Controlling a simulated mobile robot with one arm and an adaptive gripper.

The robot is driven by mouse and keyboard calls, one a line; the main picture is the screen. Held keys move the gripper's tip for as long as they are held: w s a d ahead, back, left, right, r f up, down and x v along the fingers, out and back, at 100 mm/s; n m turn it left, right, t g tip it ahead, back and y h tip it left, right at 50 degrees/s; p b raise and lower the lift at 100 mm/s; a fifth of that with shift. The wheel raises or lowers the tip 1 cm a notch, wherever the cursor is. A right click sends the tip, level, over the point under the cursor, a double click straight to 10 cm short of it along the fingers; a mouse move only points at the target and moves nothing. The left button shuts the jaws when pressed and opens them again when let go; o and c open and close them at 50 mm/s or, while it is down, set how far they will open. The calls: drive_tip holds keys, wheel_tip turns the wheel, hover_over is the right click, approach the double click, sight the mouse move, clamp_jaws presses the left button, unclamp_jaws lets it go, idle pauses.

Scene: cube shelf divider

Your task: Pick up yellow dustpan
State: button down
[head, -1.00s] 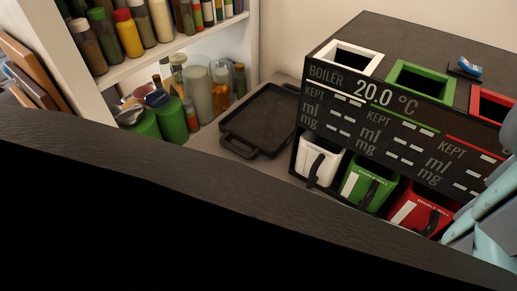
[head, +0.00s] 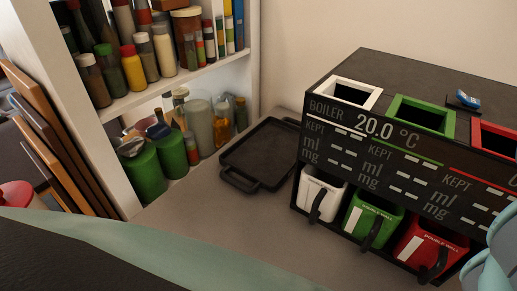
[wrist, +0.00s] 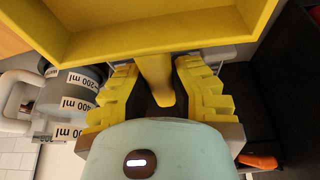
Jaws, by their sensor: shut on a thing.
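The yellow dustpan (wrist: 165,38) fills the top of the wrist view, its wide pan close to the camera. Its handle runs down from the pan between the fingers of my gripper (wrist: 158,85). My gripper is shut on this handle, with ridged yellow pads on both sides of it. The dustpan and my gripper do not show in the head view.
A boiler unit (head: 400,140) with white, green and red containers stands at the right of the counter. A black tray (head: 262,152) lies beside a white shelf (head: 150,100) of bottles.

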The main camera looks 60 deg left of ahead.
drive_tip(key=s+p, duration=0.1)
drive_tip(key=s, duration=0.1)
drive_tip(key=s+a+r+p, duration=0.1)
drive_tip(key=s+p, duration=0.1)
drive_tip(key=s, duration=0.1)
drive_tip(key=shift+s+a+r, duration=0.15)
drive_tip(key=shift+s+a, duration=0.1)
drive_tip(key=shift+s, duration=0.1)
drive_tip(key=shift+s+a+r+p, duration=0.1)
drive_tip(key=shift+s+p, duration=0.15)
drive_tip(key=shift+p, duration=0.65)
drive_tip(key=shift+s+p, duration=0.5)
drive_tip(key=shift+p, duration=0.4)
drive_tip(key=shift+s+a+f+p, duration=0.1)
drive_tip(key=shift+s+f+p, duration=0.15)
drive_tip(key=shift+s+p, duration=0.3)
